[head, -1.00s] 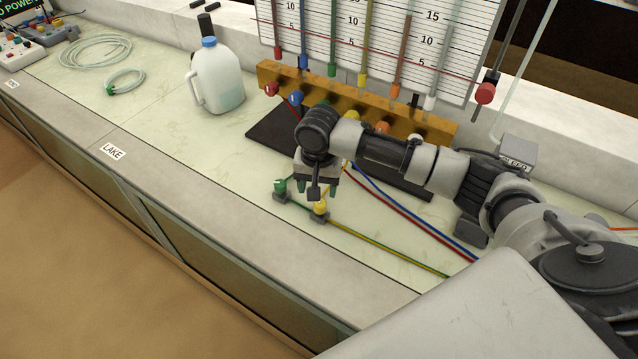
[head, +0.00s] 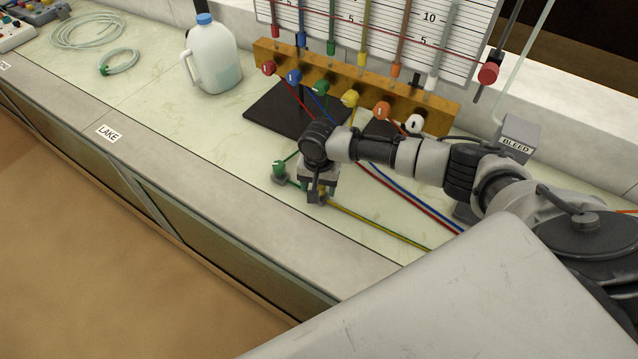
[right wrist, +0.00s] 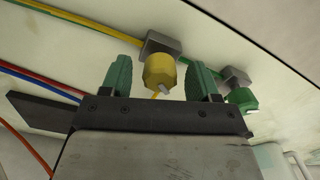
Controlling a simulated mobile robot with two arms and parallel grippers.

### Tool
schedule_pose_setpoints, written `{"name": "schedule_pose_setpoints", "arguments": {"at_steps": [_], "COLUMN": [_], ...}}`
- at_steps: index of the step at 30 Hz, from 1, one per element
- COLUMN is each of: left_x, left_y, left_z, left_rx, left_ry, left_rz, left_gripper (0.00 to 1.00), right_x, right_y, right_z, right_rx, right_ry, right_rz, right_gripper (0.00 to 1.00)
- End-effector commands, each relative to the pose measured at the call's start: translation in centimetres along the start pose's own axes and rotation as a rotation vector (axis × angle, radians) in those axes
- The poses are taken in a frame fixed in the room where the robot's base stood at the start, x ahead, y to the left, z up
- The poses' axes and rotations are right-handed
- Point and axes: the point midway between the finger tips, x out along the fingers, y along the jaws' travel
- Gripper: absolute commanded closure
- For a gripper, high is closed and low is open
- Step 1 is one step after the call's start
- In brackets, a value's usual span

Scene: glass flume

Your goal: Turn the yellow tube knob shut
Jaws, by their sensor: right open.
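The yellow tube knob (right wrist: 160,72) sits on a small grey block (right wrist: 163,43) in the right wrist view. My right gripper (right wrist: 162,66) is open, with one green finger on each side of the yellow knob. I see a gap between the knob and each finger. In the head view my right gripper (head: 316,194) is over the near end of the yellow tube (head: 385,232) and mostly hides the yellow knob. My left gripper is not in view.
A green knob (head: 279,168) on its own block stands close to the left of my right gripper; it also shows in the right wrist view (right wrist: 243,98). Red and blue tubes run behind. An orange manifold (head: 335,82) and a jug (head: 214,58) stand farther back. The counter's front strip is clear.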

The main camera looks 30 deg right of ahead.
Motion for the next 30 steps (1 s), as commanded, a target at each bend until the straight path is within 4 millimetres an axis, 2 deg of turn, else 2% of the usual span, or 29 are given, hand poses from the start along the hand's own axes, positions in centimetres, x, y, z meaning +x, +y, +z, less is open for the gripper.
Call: {"name": "schedule_pose_setpoints", "arguments": {"at_steps": [5,6,15,23,30], "left_x": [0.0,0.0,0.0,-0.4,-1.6], "left_y": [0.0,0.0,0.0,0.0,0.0], "left_z": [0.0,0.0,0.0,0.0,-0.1], "left_rx": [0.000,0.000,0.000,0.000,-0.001], "left_ry": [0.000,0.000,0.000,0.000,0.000], "left_rz": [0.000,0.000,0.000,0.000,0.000], "left_gripper": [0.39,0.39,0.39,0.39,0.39], "right_x": [0.0,0.0,0.0,-0.1,-0.3], "right_y": [0.0,0.0,0.0,0.0,0.0], "right_z": [0.0,0.0,0.0,0.0,0.0], "right_rx": [0.000,0.000,0.000,-0.025,-0.144], "right_ry": [0.000,0.000,0.000,-0.002,-0.003], "right_rz": [0.000,0.000,0.000,0.001,0.000], "right_gripper": [0.39,0.42,0.88,0.88,0.88]}}
